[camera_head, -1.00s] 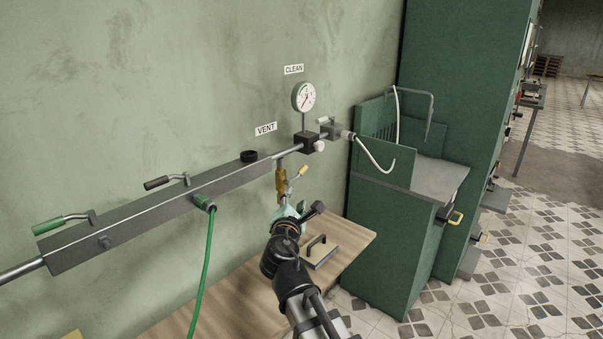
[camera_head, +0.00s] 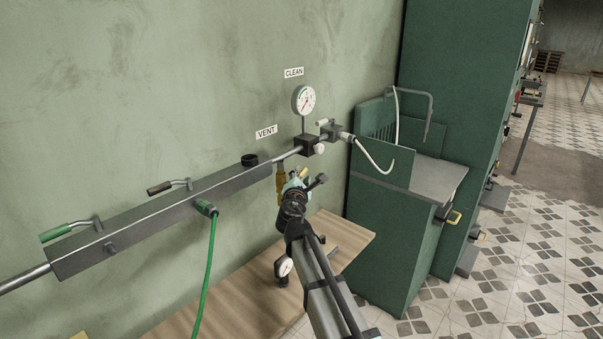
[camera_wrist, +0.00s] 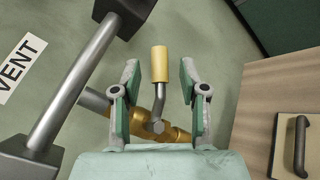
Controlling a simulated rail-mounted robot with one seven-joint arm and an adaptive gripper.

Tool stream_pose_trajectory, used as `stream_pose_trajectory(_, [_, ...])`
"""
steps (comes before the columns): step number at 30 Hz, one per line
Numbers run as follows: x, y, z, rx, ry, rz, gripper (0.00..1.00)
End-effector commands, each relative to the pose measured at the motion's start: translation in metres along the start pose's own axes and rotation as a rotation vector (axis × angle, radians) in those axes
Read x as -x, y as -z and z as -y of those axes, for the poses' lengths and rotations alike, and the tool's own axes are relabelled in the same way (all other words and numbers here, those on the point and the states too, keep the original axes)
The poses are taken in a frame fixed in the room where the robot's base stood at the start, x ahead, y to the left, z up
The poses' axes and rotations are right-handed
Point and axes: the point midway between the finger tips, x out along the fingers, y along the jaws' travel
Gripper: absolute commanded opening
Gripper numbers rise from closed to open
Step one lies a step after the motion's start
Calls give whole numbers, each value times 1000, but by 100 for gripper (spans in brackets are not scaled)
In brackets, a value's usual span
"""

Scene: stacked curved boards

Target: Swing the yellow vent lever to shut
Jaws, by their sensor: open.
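The yellow vent lever (camera_wrist: 159,64) has a yellow grip on a bent grey stem. In the wrist view it stands between the two open fingers of my gripper (camera_wrist: 161,82), with a gap on each side. The stem joins a brass valve (camera_wrist: 178,135) at the lower middle. In the head view the lever (camera_head: 303,173) shows only as a small yellow tip behind my gripper (camera_head: 295,181). The brass valve (camera_head: 281,184) hangs below the right end of the grey manifold bar, just left of my gripper. My gripper hides part of both.
A VENT sign (camera_head: 266,132) and a pressure gauge (camera_head: 304,99) are on the wall. The grey manifold bar (camera_head: 160,215) carries a green hose (camera_head: 209,270). A wooden table (camera_head: 245,300) lies below, and a green cabinet (camera_head: 385,240) stands at the right.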

Motion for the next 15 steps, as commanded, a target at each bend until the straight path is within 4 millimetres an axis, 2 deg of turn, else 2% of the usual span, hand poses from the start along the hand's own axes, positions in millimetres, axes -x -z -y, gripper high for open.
stream_pose_trajectory(1, [-7,0,-1,1,1,0,43])
stream_pose_trajectory(4, [-13,0,0,1,0,0,43])
stream_pose_trajectory(15, [-16,0,0,1,-1,0,43])
